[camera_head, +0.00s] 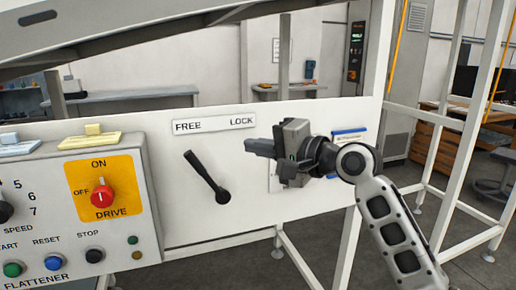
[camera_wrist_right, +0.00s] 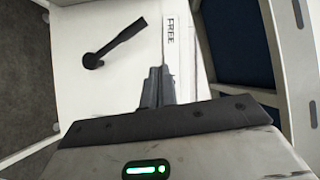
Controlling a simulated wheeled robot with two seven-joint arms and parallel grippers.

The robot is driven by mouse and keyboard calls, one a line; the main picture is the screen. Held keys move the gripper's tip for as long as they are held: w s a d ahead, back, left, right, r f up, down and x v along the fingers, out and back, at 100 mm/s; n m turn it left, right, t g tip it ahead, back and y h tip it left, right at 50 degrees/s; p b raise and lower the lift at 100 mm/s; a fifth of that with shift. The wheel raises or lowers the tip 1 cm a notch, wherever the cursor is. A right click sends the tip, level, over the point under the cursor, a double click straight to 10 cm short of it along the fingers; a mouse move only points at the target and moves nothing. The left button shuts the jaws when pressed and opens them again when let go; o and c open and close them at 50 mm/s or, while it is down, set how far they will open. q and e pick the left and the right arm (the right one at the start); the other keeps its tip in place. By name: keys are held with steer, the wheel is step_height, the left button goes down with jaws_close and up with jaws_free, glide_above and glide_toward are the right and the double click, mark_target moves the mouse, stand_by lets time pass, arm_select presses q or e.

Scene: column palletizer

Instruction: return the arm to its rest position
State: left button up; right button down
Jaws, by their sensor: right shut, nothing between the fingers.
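My right gripper (camera_head: 262,148) comes in from the right in the head view. It is shut and empty, its fingers pointing left in front of the white panel (camera_head: 180,232). In the wrist view the closed fingers (camera_wrist_right: 160,84) show with nothing between them. The black lever (camera_head: 205,176) is on the panel to the left of and below the gripper, apart from it. Its handle tilts up and left from its pivot, toward the FREE end of the FREE/LOCK label (camera_head: 214,125). The lever also shows in the wrist view (camera_wrist_right: 115,43). My left gripper is not in view.
A control box (camera_head: 150,190) with a red drive knob (camera_head: 102,195) and several buttons stands at the left. A white frame post (camera_head: 375,60) rises close behind my right arm. A sloping grey beam (camera_head: 130,30) crosses above. Wooden crates (camera_head: 430,145) are at the back right.

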steer(key=s+d+f+t+h, duration=0.1)
steer(key=s+d+f+h, duration=0.1)
steer(key=f, duration=0.6)
steer(key=s+d+f+h, duration=0.1)
steer(key=d+f+h, duration=0.15)
steer(key=f, duration=0.65)
steer(key=s+d+f+t+h, duration=0.1)
steer(key=s+d+f, duration=0.15)
steer(key=f, duration=0.55)
steer(key=s+d+f+n+h, duration=0.2)
steer(key=s+d+f+n, duration=0.2)
steer(key=s+f, duration=0.5)
steer(key=s+d+f+n+g+h, duration=0.1)
steer(key=s+d+f+n+h, duration=0.2)
steer(key=s, duration=1.1)
step_height(320, 180, down, 6)
steer(key=d+n, duration=0.1)
steer(key=d, duration=0.2)
steer(key=shift+s+f+g+h, duration=0.15)
steer(key=shift+g+h, duration=0.15)
steer(key=shift+h, duration=0.05)
